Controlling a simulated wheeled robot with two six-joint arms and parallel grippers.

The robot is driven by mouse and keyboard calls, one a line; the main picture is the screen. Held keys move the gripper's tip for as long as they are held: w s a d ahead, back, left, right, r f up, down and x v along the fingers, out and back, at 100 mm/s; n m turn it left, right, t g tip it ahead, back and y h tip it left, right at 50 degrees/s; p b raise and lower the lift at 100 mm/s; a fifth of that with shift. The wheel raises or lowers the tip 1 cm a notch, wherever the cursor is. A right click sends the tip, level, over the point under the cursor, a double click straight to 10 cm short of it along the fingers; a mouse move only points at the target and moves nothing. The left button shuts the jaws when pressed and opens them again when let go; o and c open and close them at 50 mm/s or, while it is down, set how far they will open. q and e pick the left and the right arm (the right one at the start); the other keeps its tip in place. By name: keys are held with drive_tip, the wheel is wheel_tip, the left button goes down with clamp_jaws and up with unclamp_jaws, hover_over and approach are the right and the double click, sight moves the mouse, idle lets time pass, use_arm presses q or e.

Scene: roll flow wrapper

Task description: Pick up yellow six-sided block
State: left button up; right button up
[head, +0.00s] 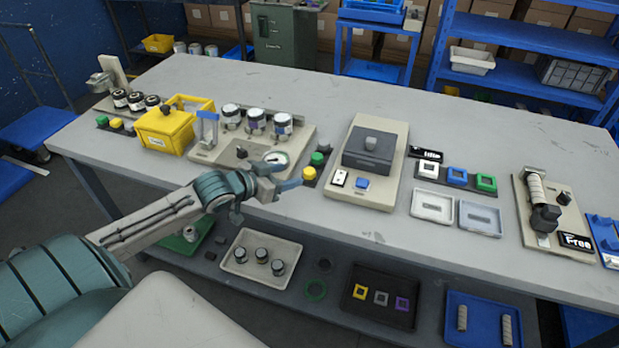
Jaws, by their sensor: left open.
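A small yellow block (310,173) stands on a dark strip on the table, in front of a green block (318,158); its six sides are too small to make out clearly. My left gripper (288,171) is open just left of the yellow block, its blue fingers pointing towards it. No object shows between the fingers, and I cannot tell whether a fingertip touches the block. Another small yellow piece (116,123) sits beside a green one at the table's far left. My right gripper is not in view.
A grey station with a dark box (369,150) stands right of the yellow block. Behind my gripper is a station with several round jars (256,119) and a yellow bin (166,131). Square rings (457,176) and two shallow trays (433,207) lie right. The front table strip is clear.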

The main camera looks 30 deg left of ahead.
sight(311, 170)
use_arm(q)
drive_tip(key=shift+x, duration=3.65)
drive_tip(key=shift+s+f, duration=0.1)
drive_tip(key=shift+f, duration=0.05)
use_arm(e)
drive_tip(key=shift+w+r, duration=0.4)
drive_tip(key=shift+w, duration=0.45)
use_arm(q)
drive_tip(key=c, duration=1)
